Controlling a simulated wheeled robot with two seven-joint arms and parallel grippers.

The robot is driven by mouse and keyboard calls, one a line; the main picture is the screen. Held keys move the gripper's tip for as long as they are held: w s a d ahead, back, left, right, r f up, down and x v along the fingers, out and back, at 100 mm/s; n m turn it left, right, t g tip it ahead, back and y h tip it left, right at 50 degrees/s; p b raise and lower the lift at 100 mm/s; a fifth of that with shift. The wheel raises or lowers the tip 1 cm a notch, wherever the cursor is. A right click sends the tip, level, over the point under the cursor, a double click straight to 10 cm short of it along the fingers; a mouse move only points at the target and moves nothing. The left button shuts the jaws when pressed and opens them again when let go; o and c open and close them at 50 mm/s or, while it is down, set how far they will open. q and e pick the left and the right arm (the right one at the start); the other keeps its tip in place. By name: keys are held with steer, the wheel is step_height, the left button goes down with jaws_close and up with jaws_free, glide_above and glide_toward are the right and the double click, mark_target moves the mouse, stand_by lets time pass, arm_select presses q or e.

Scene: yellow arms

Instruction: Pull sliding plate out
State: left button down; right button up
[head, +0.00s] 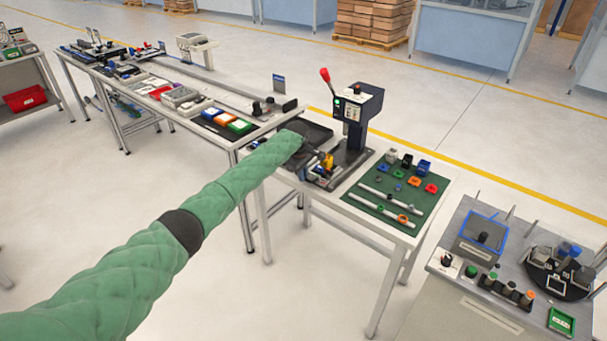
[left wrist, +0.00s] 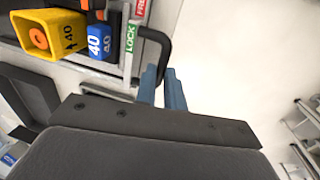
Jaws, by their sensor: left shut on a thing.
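The press (head: 357,118), with a red-knobbed lever, stands on a white table, and its low base carries a yellow fixture (head: 327,161). In the left wrist view, a black bent handle (left wrist: 160,42) sticks out beside a light plate edge with a green LOCK label (left wrist: 131,37). My left gripper (left wrist: 163,78) has its blue-grey fingers closed at the lower end of this handle. In the head view, my left gripper (head: 304,150) is at the left side of the press base, its fingertips hidden. My right gripper is not in view.
A yellow block (left wrist: 52,35) and a blue block (left wrist: 101,41), both marked 40, sit close to the handle. A green mat (head: 395,190) with small parts lies right of the press. A black tray (head: 318,132) lies behind my wrist. Open floor lies in front of the tables.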

arm_select(q)
steer(key=c, duration=1.6)
jaws_free()
steer(key=shift+s+a+f, duration=0.1)
steer(key=shift+s, duration=0.1)
steer(key=shift+o, duration=0.6)
steer(key=shift+s+a, duration=0.1)
step_height(320, 180, up, 8)
steer(key=s+b, duration=0.1)
steer(key=b, duration=0.2)
steer(key=shift+a, duration=0.35)
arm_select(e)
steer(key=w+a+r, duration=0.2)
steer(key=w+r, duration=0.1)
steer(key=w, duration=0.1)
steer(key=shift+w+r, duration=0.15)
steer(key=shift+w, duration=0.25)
